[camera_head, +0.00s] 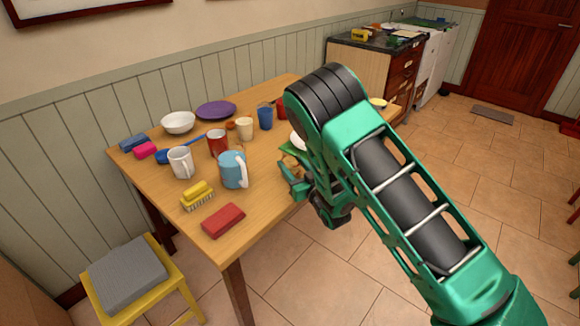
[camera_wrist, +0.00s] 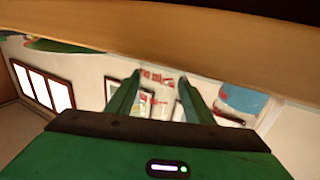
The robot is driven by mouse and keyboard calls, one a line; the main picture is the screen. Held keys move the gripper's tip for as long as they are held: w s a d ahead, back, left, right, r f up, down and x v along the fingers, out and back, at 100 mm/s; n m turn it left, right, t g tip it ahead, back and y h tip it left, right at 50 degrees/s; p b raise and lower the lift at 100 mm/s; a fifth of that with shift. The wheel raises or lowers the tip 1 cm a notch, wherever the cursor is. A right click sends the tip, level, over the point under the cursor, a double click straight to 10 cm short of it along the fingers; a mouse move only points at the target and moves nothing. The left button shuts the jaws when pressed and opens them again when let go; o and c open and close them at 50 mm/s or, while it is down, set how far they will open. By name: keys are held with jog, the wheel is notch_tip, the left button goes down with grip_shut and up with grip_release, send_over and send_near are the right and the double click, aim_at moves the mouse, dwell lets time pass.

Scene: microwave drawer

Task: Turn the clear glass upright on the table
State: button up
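My gripper (camera_head: 293,180) is low at the front right edge of the table (camera_head: 262,180), partly hidden by my arm in the head view. In the wrist view its two green fingers (camera_wrist: 160,78) stand apart. A pale see-through shape with red and light marks, which looks like the clear glass (camera_wrist: 158,80), shows between the fingertips. I cannot tell whether both fingers touch it or which way up it is. I cannot make out the glass in the head view.
A blue mug (camera_head: 233,170), a white mug (camera_head: 180,162), a red mug (camera_head: 217,143) and a cream cup (camera_head: 244,129) stand left of my gripper. A yellow brush (camera_head: 197,194) and a red block (camera_head: 223,221) lie near the front edge. A yellow stool (camera_head: 130,275) stands front left.

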aim_at(292, 151)
jog(key=shift+r, duration=0.1)
jog(key=shift+r, duration=4.95)
jog(key=m, duration=0.3)
jog(key=shift+d, duration=0.15)
jog(key=m, duration=0.3)
jog(key=shift+a, duration=0.2)
jog(key=m, duration=0.2)
jog(key=shift+d+m, duration=0.15)
jog(key=shift+m, duration=0.15)
jog(key=m, duration=0.3)
